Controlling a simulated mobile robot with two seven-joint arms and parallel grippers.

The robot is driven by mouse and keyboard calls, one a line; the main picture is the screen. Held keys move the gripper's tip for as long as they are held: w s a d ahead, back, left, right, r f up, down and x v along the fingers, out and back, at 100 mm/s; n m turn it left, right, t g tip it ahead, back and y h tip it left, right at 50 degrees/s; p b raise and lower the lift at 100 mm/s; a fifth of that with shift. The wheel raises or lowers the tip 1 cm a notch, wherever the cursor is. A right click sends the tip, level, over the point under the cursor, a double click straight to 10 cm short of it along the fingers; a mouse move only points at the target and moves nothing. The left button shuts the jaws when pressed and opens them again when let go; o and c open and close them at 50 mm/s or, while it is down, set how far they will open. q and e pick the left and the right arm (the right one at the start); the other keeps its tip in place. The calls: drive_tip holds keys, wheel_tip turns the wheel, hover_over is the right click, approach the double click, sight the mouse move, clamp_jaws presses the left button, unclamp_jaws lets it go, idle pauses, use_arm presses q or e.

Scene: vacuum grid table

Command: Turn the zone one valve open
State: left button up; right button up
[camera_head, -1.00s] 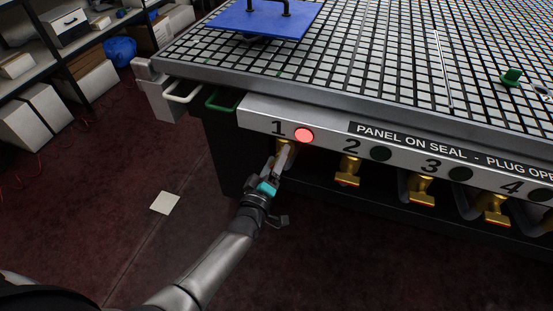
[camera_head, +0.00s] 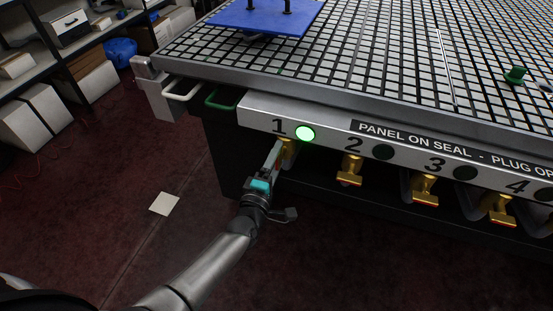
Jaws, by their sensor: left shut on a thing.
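The zone one valve (camera_head: 288,149) is a brass fitting under the panel edge, below the number 1; my gripper covers much of it. The round lamp (camera_head: 305,133) beside the number 1 glows green. My left gripper (camera_head: 277,155) is at this valve and shut on its handle, seen from above with the arm coming from the lower left. The exact angle of the handle is hidden by the fingers. My right gripper is not in view.
Brass valves for zone two (camera_head: 350,170), three (camera_head: 425,190) and four (camera_head: 499,208) hang to the right, under dark lamps. A blue panel (camera_head: 262,17) lies on the grid table (camera_head: 340,75). A green handle (camera_head: 222,101) sticks out left of the valves. Floor at left is mostly clear.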

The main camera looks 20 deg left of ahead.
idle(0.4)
use_arm(q)
drive_tip(key=o, duration=1.2)
drive_tip(key=shift+o, duration=0.2)
drive_tip(key=shift+s, duration=0.1)
drive_tip(key=shift+s, duration=0.3)
drive_tip(key=s+p, duration=0.4)
drive_tip(key=s, duration=1)
drive_tip(key=shift+s+a, duration=0.25)
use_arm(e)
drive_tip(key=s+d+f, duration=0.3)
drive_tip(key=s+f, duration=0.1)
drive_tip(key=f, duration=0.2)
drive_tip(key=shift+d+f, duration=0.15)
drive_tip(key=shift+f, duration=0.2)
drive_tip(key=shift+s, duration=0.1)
